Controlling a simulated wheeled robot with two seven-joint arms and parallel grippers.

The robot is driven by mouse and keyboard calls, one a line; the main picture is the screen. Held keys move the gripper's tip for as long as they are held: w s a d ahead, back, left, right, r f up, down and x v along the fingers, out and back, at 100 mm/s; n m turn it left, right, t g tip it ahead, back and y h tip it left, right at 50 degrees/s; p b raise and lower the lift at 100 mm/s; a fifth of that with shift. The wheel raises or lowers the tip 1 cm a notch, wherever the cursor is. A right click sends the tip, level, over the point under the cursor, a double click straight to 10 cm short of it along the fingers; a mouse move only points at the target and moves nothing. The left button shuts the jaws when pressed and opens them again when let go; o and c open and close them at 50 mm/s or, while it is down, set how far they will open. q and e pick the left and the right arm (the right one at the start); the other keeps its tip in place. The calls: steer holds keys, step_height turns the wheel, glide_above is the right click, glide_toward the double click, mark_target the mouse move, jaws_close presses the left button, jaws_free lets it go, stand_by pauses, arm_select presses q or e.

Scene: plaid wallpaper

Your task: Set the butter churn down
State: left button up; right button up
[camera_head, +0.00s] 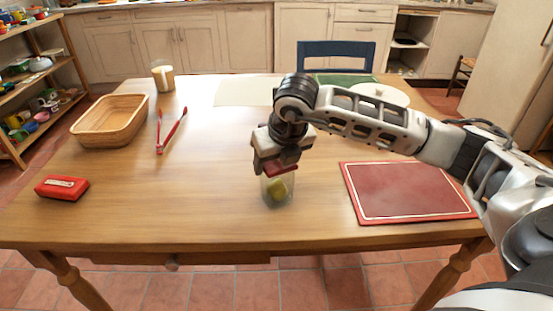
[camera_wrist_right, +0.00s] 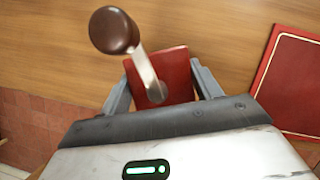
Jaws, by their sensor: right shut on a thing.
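The butter churn (camera_head: 276,190) is a clear glass jar with something yellow inside, upright at the middle front of the table. Its red lid is mostly under my right gripper (camera_head: 275,165), which is shut on it from above. In the right wrist view, the red lid (camera_wrist_right: 178,72) sits between the two fingers of the right gripper (camera_wrist_right: 164,85). A metal crank with a dark brown knob (camera_wrist_right: 113,30) rises from the lid. I cannot tell whether the jar's base touches the table. My left gripper is not in view.
A red placemat (camera_head: 405,192) lies right of the churn on the wooden table (camera_head: 190,215). Red tongs (camera_head: 169,133), a wicker basket (camera_head: 85,140), a red packet (camera_head: 62,187) and a cream-filled glass (camera_head: 163,75) are on the left. Bare wood surrounds the churn.

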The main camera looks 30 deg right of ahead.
steer(key=shift+f, duration=0.1)
steer(key=o, duration=1.6)
